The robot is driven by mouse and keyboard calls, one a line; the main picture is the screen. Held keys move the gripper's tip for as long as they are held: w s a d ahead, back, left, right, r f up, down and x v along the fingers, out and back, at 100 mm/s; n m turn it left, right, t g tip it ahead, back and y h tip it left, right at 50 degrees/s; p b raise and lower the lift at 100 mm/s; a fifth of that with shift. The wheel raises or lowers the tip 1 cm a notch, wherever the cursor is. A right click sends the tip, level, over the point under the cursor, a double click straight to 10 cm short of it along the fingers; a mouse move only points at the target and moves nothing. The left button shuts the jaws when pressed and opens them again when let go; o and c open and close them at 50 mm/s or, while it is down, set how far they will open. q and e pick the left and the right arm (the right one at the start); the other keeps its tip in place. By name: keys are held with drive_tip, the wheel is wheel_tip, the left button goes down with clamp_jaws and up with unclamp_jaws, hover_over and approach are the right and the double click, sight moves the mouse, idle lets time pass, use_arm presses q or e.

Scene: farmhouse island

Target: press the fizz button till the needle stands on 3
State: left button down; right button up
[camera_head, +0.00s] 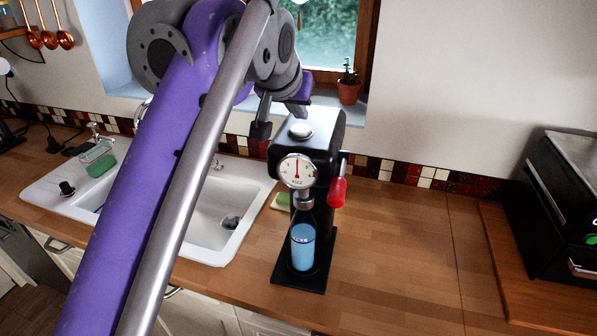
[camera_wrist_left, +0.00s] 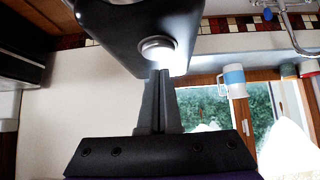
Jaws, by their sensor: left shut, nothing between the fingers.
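The black fizz machine (camera_head: 325,130) stands on the wooden counter. Its round silver fizz button (camera_head: 300,130) is on top; it also shows in the left wrist view (camera_wrist_left: 157,50). The white dial (camera_head: 297,171) on its front has a red needle pointing nearly straight up; its figures are too small to read. A bottle of blue liquid (camera_head: 303,247) stands under the spout. My right gripper is not in view.
A red-handled lever (camera_head: 338,190) sticks out on the machine's right. A white sink (camera_head: 225,205) is to the left, and a potted cactus (camera_head: 348,90) stands on the sill behind. A black appliance (camera_head: 560,195) stands far right. The counter right of the machine is clear.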

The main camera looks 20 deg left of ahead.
use_arm(q)
drive_tip(key=shift+w+f, duration=0.15)
drive_tip(key=shift+f, duration=0.25)
drive_tip(key=shift+f+b, duration=0.4)
drive_tip(key=shift+f, duration=0.2)
drive_tip(key=shift+r+p, duration=0.6)
drive_tip(key=shift+r, duration=0.45)
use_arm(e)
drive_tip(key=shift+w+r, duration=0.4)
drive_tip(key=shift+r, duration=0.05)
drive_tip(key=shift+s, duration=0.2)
